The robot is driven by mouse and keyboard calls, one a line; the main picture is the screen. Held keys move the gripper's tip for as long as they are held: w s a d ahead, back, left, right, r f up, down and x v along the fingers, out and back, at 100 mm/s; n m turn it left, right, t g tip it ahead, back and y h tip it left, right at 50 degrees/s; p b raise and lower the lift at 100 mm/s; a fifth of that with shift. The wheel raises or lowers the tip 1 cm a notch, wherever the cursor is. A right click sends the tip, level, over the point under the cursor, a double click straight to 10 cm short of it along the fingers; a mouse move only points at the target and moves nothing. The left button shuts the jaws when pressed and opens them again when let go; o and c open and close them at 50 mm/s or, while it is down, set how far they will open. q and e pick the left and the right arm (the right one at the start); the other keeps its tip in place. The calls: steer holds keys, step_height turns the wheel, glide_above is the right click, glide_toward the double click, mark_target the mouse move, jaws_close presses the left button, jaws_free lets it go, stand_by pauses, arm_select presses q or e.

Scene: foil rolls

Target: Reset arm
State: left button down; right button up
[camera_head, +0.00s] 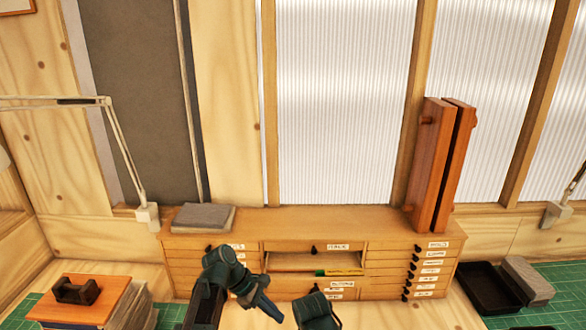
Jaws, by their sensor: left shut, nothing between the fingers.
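My left gripper (266,308) is at the bottom, left of the middle, in front of the wooden drawer cabinet (210,228). Its fingers are shut, with nothing between them, and point down to the right. The left arm rises from the bottom edge and bends at the wrist. Another dark arm part of mine shows at the bottom edge to the right. No right gripper fingers show.
An open slot in the cabinet's middle shows a yellow and green tool (338,272). A grey block (203,218) and upright wooden boards (431,165) stand on top. A black tray (488,287) lies right, stacked books (82,306) left.

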arm_select(q)
steer(key=s+f+m+y+b, duration=0.2)
steer(key=s+f+m+b, duration=0.2)
steer(key=f, duration=0.3)
steer(key=s+f+m+y+b, duration=0.3)
steer(key=s+f+m+b, duration=0.1)
steer(key=f+m+b, duration=0.3)
steer(key=s+a+f+m+y+b, duration=0.1)
steer(key=s+f+m+y+b, duration=0.1)
steer(key=s+f+m+b, duration=0.3)
step_height(320, 180, down, 3)
steer(key=shift+r+m+y, duration=0.15)
steer(key=shift+m+y, duration=0.25)
arm_select(e)
step_height(320, 180, down, 17)
steer(key=shift+w+f, duration=0.1)
steer(key=shift+f, duration=0.1)
arm_select(q)
steer(key=shift+s+a+m+y+b, duration=0.15)
steer(key=shift+m+y+b, duration=0.2)
steer(key=shift+m, duration=0.25)
arm_select(e)
steer(key=shift+f, duration=0.2)
